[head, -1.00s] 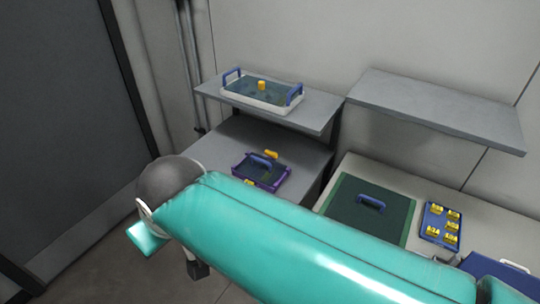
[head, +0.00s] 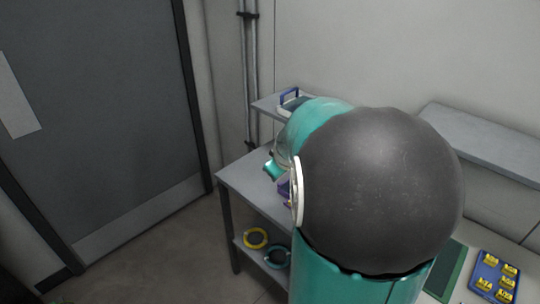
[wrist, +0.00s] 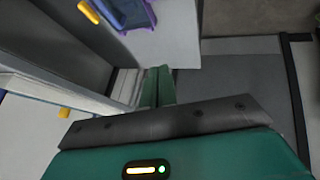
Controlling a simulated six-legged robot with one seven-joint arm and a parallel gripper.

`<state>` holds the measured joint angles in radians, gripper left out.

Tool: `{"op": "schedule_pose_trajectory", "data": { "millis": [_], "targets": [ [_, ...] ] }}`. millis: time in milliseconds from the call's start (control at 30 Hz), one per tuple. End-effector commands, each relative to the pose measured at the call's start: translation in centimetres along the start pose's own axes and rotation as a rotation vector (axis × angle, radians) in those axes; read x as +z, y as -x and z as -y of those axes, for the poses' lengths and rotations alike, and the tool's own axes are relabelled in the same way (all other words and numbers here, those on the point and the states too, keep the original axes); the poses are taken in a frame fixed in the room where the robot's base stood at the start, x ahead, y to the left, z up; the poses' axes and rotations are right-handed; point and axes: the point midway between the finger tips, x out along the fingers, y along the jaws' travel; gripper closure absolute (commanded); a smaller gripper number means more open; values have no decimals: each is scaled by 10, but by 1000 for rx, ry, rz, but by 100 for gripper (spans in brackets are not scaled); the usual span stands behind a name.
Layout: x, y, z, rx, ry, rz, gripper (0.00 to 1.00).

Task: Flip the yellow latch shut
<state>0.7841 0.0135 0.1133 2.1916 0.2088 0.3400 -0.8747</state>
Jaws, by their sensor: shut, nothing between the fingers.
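The purple box (wrist: 126,10) with a dark inside lies on the table at the top edge of the wrist view, partly cut off. A yellow piece (wrist: 88,11), which looks like the latch, stands out beside the box's left side; whether it is attached is unclear. In the head view only a sliver of the purple box (head: 284,190) shows; my arm hides the rest. My gripper (wrist: 158,72) is shut and empty, its green fingers together near the table edge, below and apart from the box.
A raised shelf (head: 266,106) holds a tray with a blue handle (head: 289,95). A yellow ring (head: 255,238) and a blue ring (head: 277,257) lie on the lower shelf. A blue tray with yellow pieces (head: 495,278) is at right. A door (head: 100,110) and free floor are at left.

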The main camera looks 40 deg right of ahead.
Motion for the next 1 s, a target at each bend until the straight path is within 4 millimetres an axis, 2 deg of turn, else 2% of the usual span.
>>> {"op": "schedule_pose_trajectory", "data": {
  "millis": [33, 100, 200, 300, 433, 767, 867, 1000],
  "targets": [
    [19, -22, -29, 27, -11, 18, 100],
    [41, -44, -60, 61, -7, 31, 100],
    [68, -65, -93, 102, -1, 47, 100],
    [85, -77, -112, 127, 5, 57, 100],
    [92, -81, -119, 137, 10, 61, 100],
    [91, -83, -118, 136, 11, 61, 100],
    [92, -90, -119, 134, 11, 61, 100],
    [93, -110, -121, 133, 10, 62, 100]
  ]
}}
